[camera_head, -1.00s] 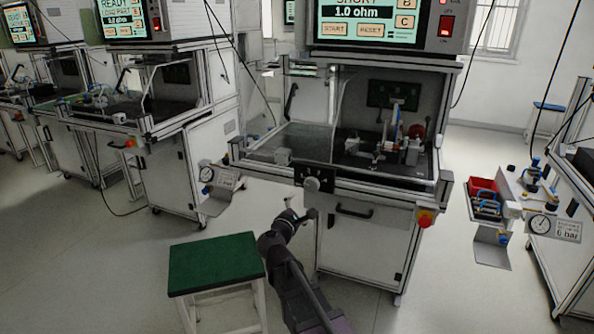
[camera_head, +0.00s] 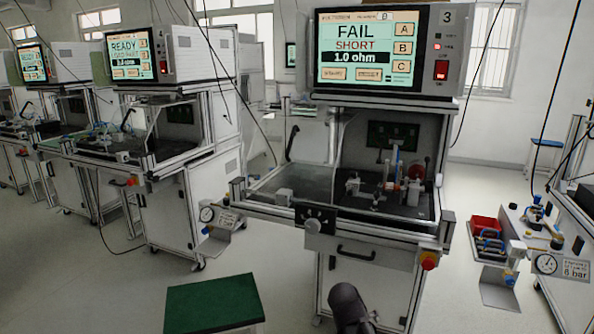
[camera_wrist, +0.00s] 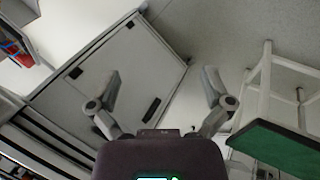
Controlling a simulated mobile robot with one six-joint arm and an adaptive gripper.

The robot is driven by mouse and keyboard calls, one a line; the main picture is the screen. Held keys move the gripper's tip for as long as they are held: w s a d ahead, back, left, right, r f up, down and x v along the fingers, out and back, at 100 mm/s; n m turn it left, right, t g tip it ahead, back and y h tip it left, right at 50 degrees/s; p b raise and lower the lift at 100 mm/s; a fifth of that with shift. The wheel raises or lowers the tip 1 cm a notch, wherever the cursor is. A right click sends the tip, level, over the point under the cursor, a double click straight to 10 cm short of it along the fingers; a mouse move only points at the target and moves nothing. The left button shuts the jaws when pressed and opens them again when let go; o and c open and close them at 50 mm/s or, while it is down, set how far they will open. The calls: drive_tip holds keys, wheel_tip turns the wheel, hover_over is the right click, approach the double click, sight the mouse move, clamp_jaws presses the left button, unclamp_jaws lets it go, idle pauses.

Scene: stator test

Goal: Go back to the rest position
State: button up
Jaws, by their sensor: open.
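My gripper (camera_wrist: 163,88) shows in the wrist view with its two fingers spread wide apart and nothing between them. Behind the fingers are the white cabinet front of a test station and the grey floor. In the head view only a dark part of my arm shows at the bottom, in front of the station's cabinet; the gripper itself is not visible there. The test station (camera_head: 352,251) marked 3 stands ahead, and its screen (camera_head: 368,47) reads FAIL, SHORT, 1.0 ohm.
A green-topped stool (camera_head: 210,303) stands at the lower left, and its green top (camera_wrist: 275,148) is close to the right finger in the wrist view. A red bin (camera_head: 486,228) is at the right. Another station (camera_head: 160,150) stands at the left. Floor is open between the stations.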

drive_tip(key=s+a+f+m+g+y, duration=0.1)
drive_tip(key=s+f+m+g+y, duration=0.15)
drive_tip(key=s+m+y, duration=0.4)
wheel_tip(320, 180, up, 26)
drive_tip(key=s+n+h+p, duration=0.1)
drive_tip(key=n+p, duration=0.1)
drive_tip(key=p, duration=2.3)
drive_tip(key=shift+a+f+g+h, duration=0.15)
drive_tip(key=shift+a+g+h, duration=0.05)
drive_tip(key=shift+g+h, duration=0.15)
